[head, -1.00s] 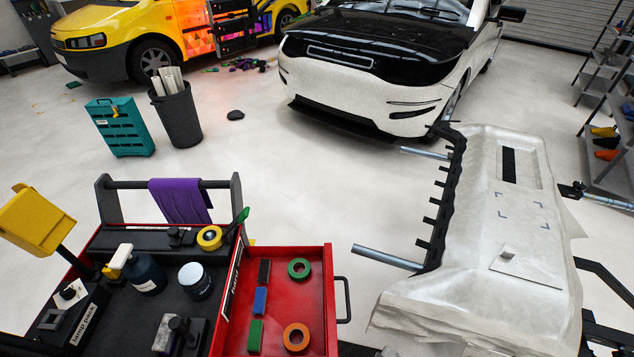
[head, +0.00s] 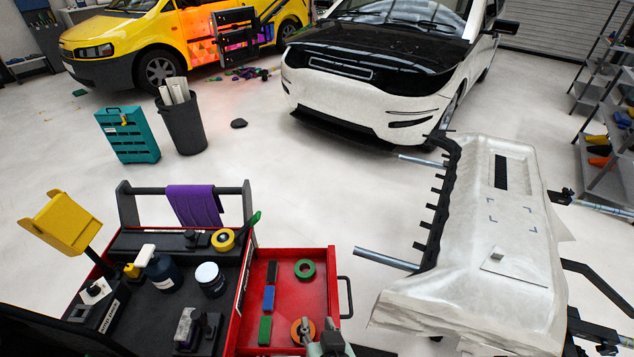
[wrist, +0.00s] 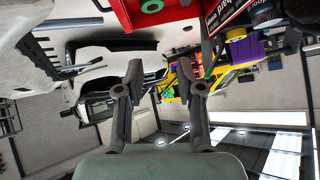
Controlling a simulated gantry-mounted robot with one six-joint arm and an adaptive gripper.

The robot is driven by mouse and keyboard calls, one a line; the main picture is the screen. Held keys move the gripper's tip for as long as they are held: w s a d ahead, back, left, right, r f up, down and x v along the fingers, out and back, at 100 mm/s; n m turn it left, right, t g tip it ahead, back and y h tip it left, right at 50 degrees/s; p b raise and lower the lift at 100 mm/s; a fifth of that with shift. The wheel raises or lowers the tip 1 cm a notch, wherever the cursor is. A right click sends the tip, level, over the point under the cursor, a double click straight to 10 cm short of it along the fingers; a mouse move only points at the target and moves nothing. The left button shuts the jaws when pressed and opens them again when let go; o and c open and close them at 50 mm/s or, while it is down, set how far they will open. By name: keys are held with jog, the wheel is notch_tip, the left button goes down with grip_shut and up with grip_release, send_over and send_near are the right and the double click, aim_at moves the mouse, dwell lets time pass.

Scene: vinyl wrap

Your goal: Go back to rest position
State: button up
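My gripper (wrist: 160,78) shows in the wrist view with its two fingers spread apart and nothing between them. In the head view only a part of my gripper (head: 328,344) shows at the bottom edge, in front of the red drawer beside the orange tape roll (head: 303,329). The red drawer (head: 322,292) is pulled out from the tool cart and also holds a green tape roll (head: 305,269) and blue, green and dark blocks.
The cart top (head: 160,312) carries bottles, a jar (head: 209,277) and a yellow tape roll (head: 223,239). A pale bumper panel (head: 470,290) lies on a stand at right. A bin (head: 183,125), a teal case (head: 131,135) and two vehicles stand beyond open floor.

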notch_tip(320, 180, up, 47)
jog(key=s+t+h+p, duration=0.2)
jog(key=t+p, duration=0.1)
jog(key=p, duration=3.5)
jog(key=shift+s, duration=0.3)
